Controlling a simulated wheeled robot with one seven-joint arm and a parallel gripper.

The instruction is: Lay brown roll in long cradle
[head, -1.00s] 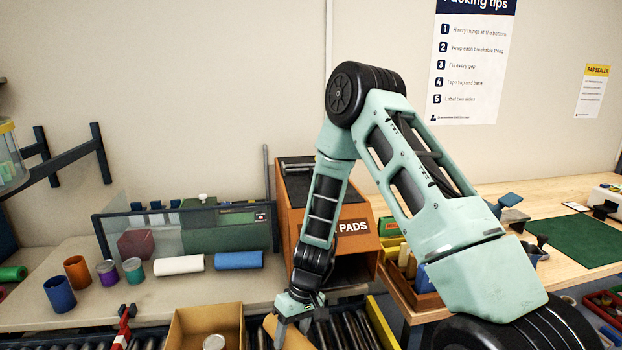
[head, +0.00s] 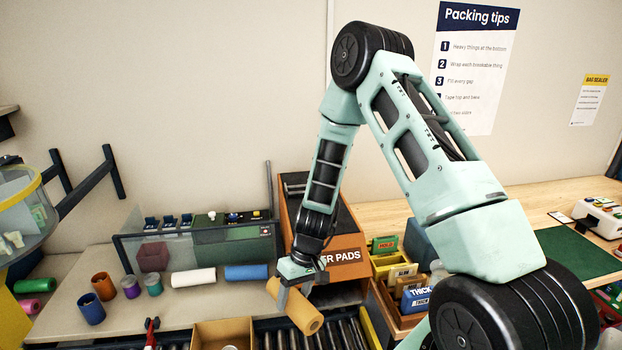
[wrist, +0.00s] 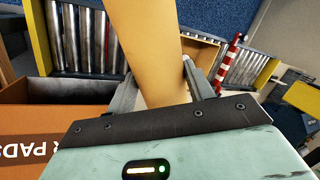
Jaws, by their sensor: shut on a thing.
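The brown roll (head: 302,312) is a tan cylinder with a hole in its end. My gripper (head: 297,281) is shut on it and holds it tilted above the roller conveyor, in front of the orange pads box. In the wrist view the brown roll (wrist: 148,50) runs away from between the two fingers (wrist: 155,88). I cannot make out the long cradle for certain in these frames.
An open carton (head: 222,333) stands on the conveyor (head: 340,335) left of the roll. The orange pads box (head: 345,262) is close behind my gripper. White (head: 193,277) and blue (head: 246,272) rolls lie on the left bench, with several cups further left.

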